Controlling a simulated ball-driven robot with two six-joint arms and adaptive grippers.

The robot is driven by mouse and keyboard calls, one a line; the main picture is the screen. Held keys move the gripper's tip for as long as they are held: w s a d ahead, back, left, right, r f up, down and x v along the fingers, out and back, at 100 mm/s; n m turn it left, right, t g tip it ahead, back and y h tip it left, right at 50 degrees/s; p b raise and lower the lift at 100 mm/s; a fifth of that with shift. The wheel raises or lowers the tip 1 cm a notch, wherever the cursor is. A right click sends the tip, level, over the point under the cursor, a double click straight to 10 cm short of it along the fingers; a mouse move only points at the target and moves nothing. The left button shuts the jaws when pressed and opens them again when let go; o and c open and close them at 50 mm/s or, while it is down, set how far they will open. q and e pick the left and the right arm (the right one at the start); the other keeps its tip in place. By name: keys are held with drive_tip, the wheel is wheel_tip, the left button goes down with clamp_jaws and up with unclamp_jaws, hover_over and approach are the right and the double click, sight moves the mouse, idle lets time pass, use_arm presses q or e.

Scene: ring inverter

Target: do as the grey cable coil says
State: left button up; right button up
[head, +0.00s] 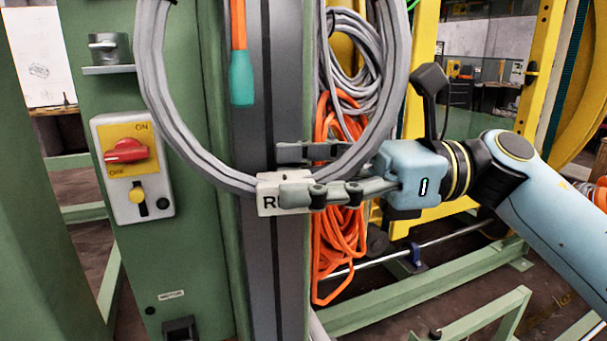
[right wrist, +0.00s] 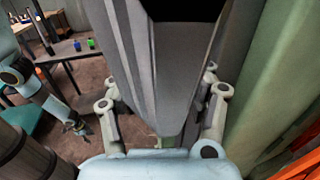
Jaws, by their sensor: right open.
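A large grey cable coil (head: 152,80) hangs in a loop in front of the green machine column in the head view. A white tag (head: 268,204) sits at its bottom; an "R" shows, and the gripper's finger covers the rest of the lettering. My right gripper (head: 282,174) is open at the bottom of the coil, one finger above and one across the tag. In the right wrist view, its fingers (right wrist: 163,118) stand apart on both sides of the grey cable (right wrist: 130,60). My left gripper (right wrist: 78,128) shows small at the left there; its jaw opening is unclear.
A switch box (head: 133,165) with a red rotary switch (head: 125,151), marked ON and OFF, is on the green column at left. A teal-ended orange handle (head: 241,78) hangs inside the loop. Orange cables (head: 335,240) and another grey coil (head: 345,50) hang behind.

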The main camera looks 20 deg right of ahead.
drive_tip(key=shift+d+f, duration=0.15)
drive_tip(key=v, duration=1.1)
drive_tip(key=shift+d, duration=0.35)
drive_tip(key=shift+s, duration=0.2)
